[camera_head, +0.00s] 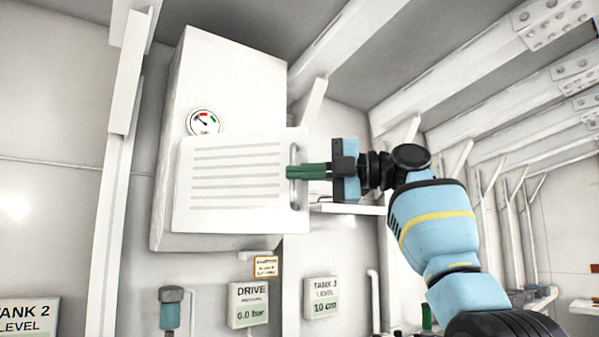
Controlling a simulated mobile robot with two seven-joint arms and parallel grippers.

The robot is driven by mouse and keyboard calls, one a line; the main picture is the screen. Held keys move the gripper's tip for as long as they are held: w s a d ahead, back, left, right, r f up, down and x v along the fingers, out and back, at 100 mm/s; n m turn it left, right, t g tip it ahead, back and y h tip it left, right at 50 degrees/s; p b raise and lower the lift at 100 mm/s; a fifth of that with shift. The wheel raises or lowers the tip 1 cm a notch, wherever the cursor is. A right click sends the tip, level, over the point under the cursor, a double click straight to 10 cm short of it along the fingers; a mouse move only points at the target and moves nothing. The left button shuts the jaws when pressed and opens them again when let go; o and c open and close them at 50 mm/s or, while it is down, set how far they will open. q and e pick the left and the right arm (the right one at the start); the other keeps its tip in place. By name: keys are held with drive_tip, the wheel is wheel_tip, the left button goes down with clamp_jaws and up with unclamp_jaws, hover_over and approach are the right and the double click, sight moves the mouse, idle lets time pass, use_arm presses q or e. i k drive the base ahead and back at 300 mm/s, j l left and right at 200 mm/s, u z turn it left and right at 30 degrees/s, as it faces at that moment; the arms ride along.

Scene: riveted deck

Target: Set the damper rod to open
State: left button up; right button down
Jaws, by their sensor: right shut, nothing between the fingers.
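A white cabinet (225,80) hangs on the wall, with a white slatted panel (236,215) on its front. A slim upright grey bar (293,190) stands at the panel's right edge. My right gripper (290,171) reaches in from the right with its green fingers shut together. Their tips are at the bar; I cannot tell whether they touch it. Nothing shows between the fingers. I cannot clearly make out a damper rod or any marking of its open position. My left gripper does not show.
A round gauge (204,122) sits above the panel. Below hang a drive sign (248,305), a tank sign (322,301) and a small orange-edged label (265,267). A grey-capped blue fixture (171,309) stands at bottom left. A narrow shelf (350,209) lies beneath my right gripper.

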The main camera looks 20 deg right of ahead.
sight(265, 266)
drive_tip(key=i+l+u, duration=0.2)
drive_tip(key=l, duration=0.25)
drive_tip(key=l+u, duration=0.25)
drive_tip(key=l, duration=0.15)
drive_tip(key=i+l, duration=0.2)
drive_tip(key=i, duration=0.15)
drive_tip(key=l, duration=0.2)
drive_tip(key=k+l, duration=0.15)
drive_tip(key=l, duration=0.6)
drive_tip(key=i, duration=0.05)
